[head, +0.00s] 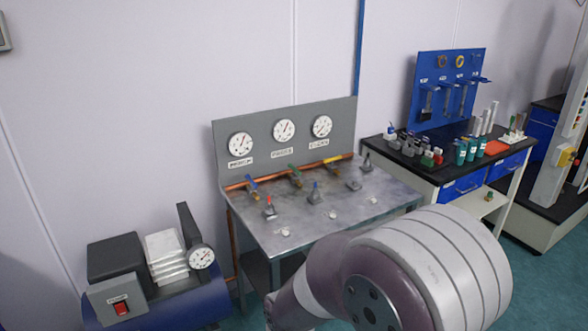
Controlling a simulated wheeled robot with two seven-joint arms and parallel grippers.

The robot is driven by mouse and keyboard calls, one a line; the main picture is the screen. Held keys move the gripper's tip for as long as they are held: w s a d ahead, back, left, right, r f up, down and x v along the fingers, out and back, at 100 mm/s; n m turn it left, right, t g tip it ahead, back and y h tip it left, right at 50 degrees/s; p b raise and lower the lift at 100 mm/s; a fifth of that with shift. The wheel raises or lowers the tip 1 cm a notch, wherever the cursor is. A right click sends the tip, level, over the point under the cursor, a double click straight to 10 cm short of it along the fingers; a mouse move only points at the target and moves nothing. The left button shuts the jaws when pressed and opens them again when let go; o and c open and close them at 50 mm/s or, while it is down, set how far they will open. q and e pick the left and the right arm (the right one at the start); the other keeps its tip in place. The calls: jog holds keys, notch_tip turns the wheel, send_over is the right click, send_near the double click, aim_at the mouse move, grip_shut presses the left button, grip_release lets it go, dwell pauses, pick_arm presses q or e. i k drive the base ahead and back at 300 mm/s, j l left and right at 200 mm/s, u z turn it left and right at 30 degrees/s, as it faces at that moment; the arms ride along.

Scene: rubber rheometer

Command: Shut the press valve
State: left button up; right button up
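A grey panel (265,160) at the back of a metal bench carries three round gauges with name plates too small to read surely. The middle plate (284,153) may read PRESS. A copper pipe (274,182) runs along the panel's foot with three valves. Whether each valve is open or shut is hard to tell at this size. Neither of my grippers is in view; one of my arms shows at the lower right.
The bench top (330,211) holds several small clamps and toggle-like fittings. A blue compressor (190,306) with a switch box stands at left. At right is a workbench (450,176) with bottles and a blue tool board (447,88). My arm hides the bench's front right.

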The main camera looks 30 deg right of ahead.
aim_at(296, 171)
jog(key=i+l+u, duration=0.15)
jog(key=l, duration=0.25)
jog(key=i+l+u, duration=0.1)
jog(key=i+l, duration=0.15)
jog(key=l, duration=0.2)
jog(key=i+l+u, duration=0.15)
jog(key=l, duration=0.25)
jog(key=i+l+u, duration=0.15)
jog(key=l, duration=0.3)
jog(key=i+l+u, duration=0.15)
jog(key=l, duration=0.35)
jog(key=l+u, duration=0.1)
jog(key=l, duration=0.35)
jog(key=i+l+u, duration=0.15)
jog(key=l, duration=0.35)
